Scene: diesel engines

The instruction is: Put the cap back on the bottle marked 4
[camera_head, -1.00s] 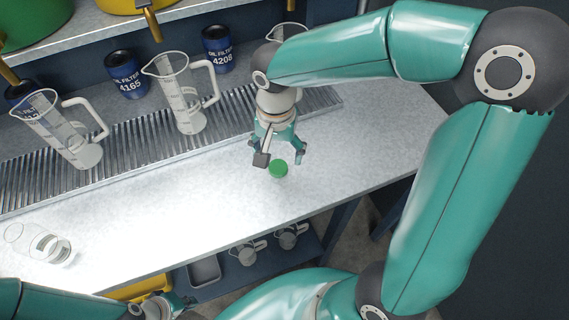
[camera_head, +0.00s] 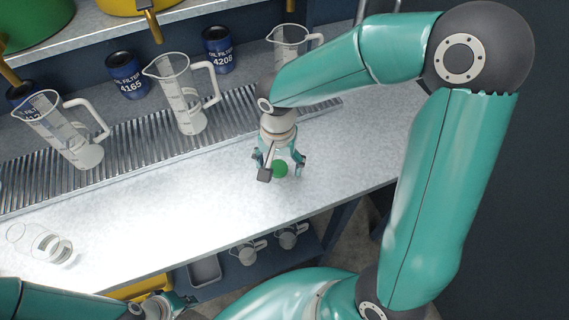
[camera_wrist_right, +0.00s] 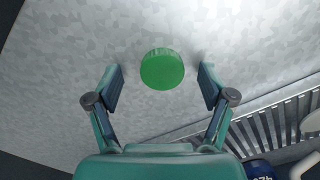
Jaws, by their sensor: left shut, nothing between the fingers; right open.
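A green round cap (camera_head: 280,169) lies on the grey bench. It also shows in the right wrist view (camera_wrist_right: 162,69), between the fingertips. My right gripper (camera_head: 283,166) is open, with a finger on each side of the cap and a gap left on both sides. A clear empty vessel (camera_head: 50,246) is at the bench's left end. I see no number on it and cannot tell whether it is the bottle marked 4. My left gripper (camera_head: 180,302) is shut and empty, low at the bottom left, in front of the bench.
Clear measuring jugs (camera_head: 185,95) stand along the ribbed metal strip (camera_head: 150,135) at the back. Blue oil filter cans marked 4165 (camera_head: 125,75) and 4208 (camera_head: 218,50) stand behind. The bench (camera_head: 200,210) is clear between the vessel and the cap.

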